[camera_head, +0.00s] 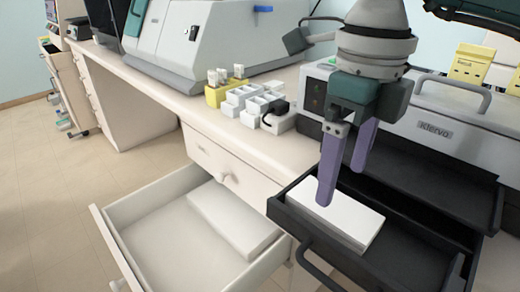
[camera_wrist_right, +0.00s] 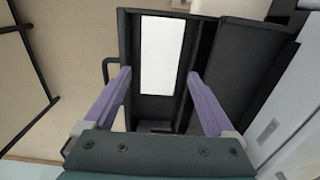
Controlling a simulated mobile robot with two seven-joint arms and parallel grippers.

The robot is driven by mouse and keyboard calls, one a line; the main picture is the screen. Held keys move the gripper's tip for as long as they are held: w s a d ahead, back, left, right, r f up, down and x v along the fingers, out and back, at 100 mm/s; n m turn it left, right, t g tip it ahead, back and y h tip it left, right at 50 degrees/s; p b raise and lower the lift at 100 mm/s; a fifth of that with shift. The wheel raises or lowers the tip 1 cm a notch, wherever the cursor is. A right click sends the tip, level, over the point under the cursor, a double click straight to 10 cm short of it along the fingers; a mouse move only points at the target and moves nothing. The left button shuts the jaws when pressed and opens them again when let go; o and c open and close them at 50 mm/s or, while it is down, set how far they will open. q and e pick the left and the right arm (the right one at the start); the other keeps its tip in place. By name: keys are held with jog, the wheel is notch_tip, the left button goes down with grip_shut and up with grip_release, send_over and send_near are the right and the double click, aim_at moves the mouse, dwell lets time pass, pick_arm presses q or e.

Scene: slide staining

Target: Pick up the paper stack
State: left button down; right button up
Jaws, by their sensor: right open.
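A white paper stack (camera_head: 352,220) lies flat in the open black drawer (camera_head: 405,262) of the instrument at the right. In the right wrist view it is a bright white rectangle (camera_wrist_right: 162,50) along one side of the dark drawer. My right gripper (camera_head: 343,180) hangs over the stack with its two purple fingers spread and nothing between them. In the wrist view the open fingers (camera_wrist_right: 160,76) stand on either side of the stack's near end, apart from it. The exact height of the fingertips above the stack is hard to tell. My left gripper is not in view.
An open white drawer (camera_head: 150,240) to the left holds another flat white block (camera_head: 237,220). White racks (camera_head: 255,103) and a yellow holder (camera_head: 222,93) stand on the counter. The grey instrument labelled Klervo (camera_head: 440,120) rises behind the black drawer.

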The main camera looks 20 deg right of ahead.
aim_at(334, 205)
notch_tip(334, 205, down, 5)
jog(key=shift+w+f, duration=0.1)
jog(key=shift+f, duration=0.1)
jog(key=shift+c, duration=0.3)
jog(key=c, duration=1.2)
jog(key=shift+r, duration=0.15)
